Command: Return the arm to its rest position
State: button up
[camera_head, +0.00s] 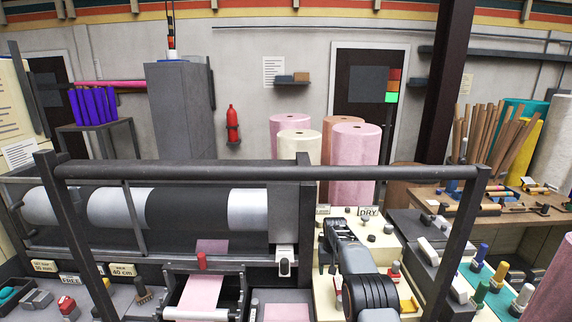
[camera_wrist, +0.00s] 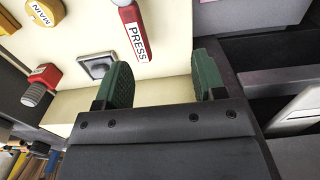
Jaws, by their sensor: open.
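My arm (camera_head: 368,290) reaches forward over the cream control panel, right of the machine's rollers. My gripper (camera_wrist: 164,80) shows in the wrist view with its two green-padded fingers apart and nothing between them. The cream panel (camera_wrist: 155,95) lies beyond the fingers. A red lever marked PRESS (camera_wrist: 133,30) is just above and left of the gap between the fingers, and I see no contact with it. In the head view my arm itself hides the fingertips.
A dark frame bar (camera_head: 270,171) crosses in front of the machine. Near the gripper are a grey square switch (camera_wrist: 97,64), a red knob (camera_wrist: 44,78) and a yellow MAIN knob (camera_wrist: 45,10). A cluttered workbench (camera_head: 425,196) stands right. Pink felt rolls (camera_head: 355,160) stand behind.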

jog(key=s+r+t+b, duration=0.1)
jog(key=s+r, duration=0.4)
jog(key=s, duration=0.8)
jog(key=s+r+t+b, duration=0.2)
jog(key=s+r, duration=0.4)
jog(key=s, duration=0.7)
jog(key=s+r+t+b, duration=0.1)
jog(key=s+r, duration=0.4)
jog(key=s, duration=0.8)
jog(key=shift+d+r+t, duration=0.15)
jog(key=shift+r+t, duration=0.2)
jog(key=shift+t, duration=0.25)
jog(key=shift+s, duration=0.1)
dwell(0.4)
